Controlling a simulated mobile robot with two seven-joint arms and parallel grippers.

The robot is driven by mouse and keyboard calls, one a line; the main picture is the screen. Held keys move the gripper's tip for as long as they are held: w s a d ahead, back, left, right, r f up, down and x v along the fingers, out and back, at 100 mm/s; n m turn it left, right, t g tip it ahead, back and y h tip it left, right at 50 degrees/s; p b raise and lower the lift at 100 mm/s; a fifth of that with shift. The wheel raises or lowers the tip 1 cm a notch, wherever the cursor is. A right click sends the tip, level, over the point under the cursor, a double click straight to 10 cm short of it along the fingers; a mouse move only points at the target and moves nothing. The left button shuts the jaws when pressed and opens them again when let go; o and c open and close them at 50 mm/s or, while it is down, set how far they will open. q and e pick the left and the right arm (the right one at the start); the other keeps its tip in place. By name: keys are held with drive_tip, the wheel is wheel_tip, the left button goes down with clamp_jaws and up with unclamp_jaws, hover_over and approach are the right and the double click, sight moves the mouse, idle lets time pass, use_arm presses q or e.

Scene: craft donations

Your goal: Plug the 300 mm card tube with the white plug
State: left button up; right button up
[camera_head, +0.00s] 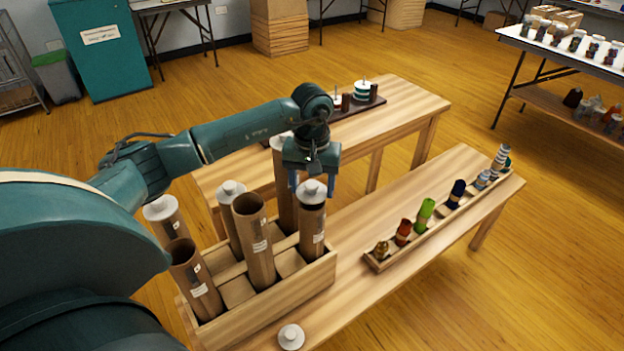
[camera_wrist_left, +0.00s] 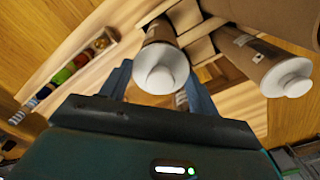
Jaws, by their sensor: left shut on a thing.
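A wooden rack (camera_head: 265,310) holds several brown card tubes standing upright; their labels are too small to read. My left gripper (camera_head: 311,187) points down at the rack's right end, shut on a white plug (camera_head: 313,192) at the top of a tube (camera_head: 312,228). The wrist view shows this plug (camera_wrist_left: 161,72) between the fingers, in line with the tube (camera_wrist_left: 160,32). I cannot tell how deep it sits. A tall tube (camera_head: 256,240) and a shorter front-left tube (camera_head: 194,280) have open tops. Another loose white plug (camera_head: 291,337) lies on the table's front edge. My right gripper is not in view.
A narrow tray (camera_head: 440,220) of coloured spools lies on the right of the table (camera_head: 350,290). A second table (camera_head: 400,110) behind bears a dark tray. The table's middle is bare.

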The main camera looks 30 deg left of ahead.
use_arm(q)
drive_tip(key=shift+f, duration=0.8)
drive_tip(key=shift+b, duration=0.6)
idle(0.4)
drive_tip(key=shift+f+b, duration=0.5)
drive_tip(key=shift+f, duration=0.1)
drive_tip(key=o, duration=0.7)
drive_tip(key=shift+c, duration=0.2)
